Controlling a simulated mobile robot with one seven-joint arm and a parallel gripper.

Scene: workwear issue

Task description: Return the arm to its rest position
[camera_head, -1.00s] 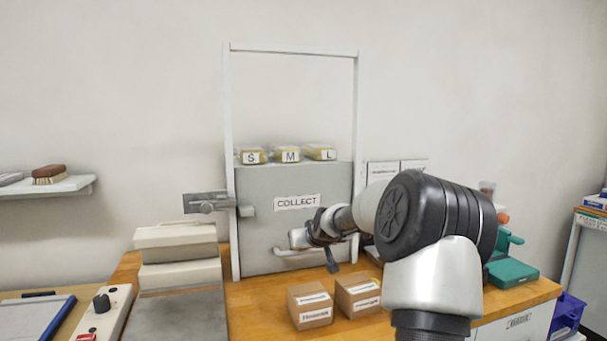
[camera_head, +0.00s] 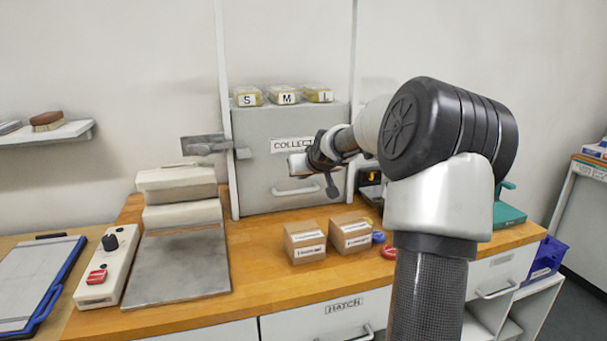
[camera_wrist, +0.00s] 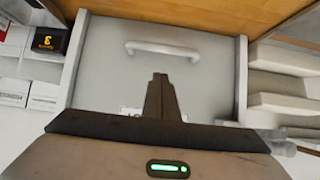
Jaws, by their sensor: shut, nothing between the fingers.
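My gripper (camera_head: 331,182) is shut and empty. In the head view it hangs in front of the right part of the grey COLLECT panel (camera_head: 250,175), above the wooden counter. Its fingers (camera_wrist: 161,98) also show closed together in the wrist view, over the grey panel with its pale bar handle (camera_wrist: 162,49). My arm is bent, with its large black joint at the right of the head view. It hides part of the panel's right side and the counter behind it.
Two cardboard boxes (camera_head: 304,242) (camera_head: 350,236) stand on the counter (camera_head: 262,270) below my gripper. Packets marked S, M and L (camera_head: 284,95) lie on top of the panel. A control box (camera_head: 106,270) and grey plate (camera_head: 178,265) are at left. A teal device (camera_head: 507,212) is at right.

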